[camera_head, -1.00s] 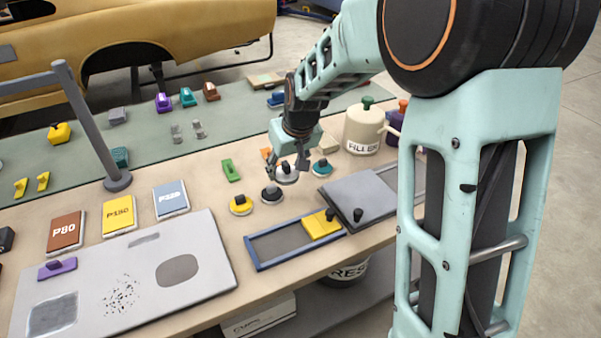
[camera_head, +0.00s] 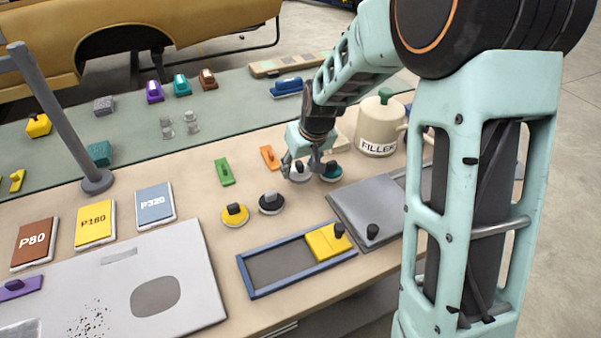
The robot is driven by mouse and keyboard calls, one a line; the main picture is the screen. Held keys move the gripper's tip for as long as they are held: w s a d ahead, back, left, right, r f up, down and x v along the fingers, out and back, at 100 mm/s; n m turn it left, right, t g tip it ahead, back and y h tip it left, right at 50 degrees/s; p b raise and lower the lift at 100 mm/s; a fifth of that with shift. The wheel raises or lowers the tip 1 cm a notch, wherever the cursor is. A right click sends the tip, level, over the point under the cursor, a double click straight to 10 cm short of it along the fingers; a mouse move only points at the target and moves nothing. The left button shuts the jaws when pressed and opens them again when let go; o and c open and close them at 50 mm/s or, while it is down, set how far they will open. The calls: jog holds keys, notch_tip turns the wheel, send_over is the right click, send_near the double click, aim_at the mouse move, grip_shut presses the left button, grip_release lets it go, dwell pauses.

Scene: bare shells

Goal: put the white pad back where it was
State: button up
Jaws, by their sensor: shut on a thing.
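The white pad (camera_head: 299,176) is a small round disc with a dark knob on top. It is at the back middle of the tan bench, between a black pad (camera_head: 271,203) at its lower left and a teal pad (camera_head: 332,173) at its right. My gripper (camera_head: 299,165) comes down from above and is shut on the white pad's knob. The fingers partly hide the knob. I cannot tell whether the pad's underside touches the bench. A yellow pad (camera_head: 235,215) lies left of the black one.
A blue-framed tray (camera_head: 262,290) with a yellow block (camera_head: 328,242) lies in front. A grey plate (camera_head: 368,205) with a black knob is at its right. A FILLER can (camera_head: 379,127) stands behind right. Green (camera_head: 225,172) and orange (camera_head: 269,157) blocks lie nearby, left of my gripper.

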aim_at(300, 174)
jog(key=shift+w+f+b, duration=0.2)
jog(key=shift+f+b, duration=0.6)
jog(key=shift+f, duration=0.85)
jog(key=shift+f, duration=0.15)
jog(key=o, duration=1)
jog(key=shift+s+d+r, duration=0.1)
jog(key=shift+r, duration=0.4)
jog(key=v, duration=1.1)
jog(key=shift+p, duration=0.4)
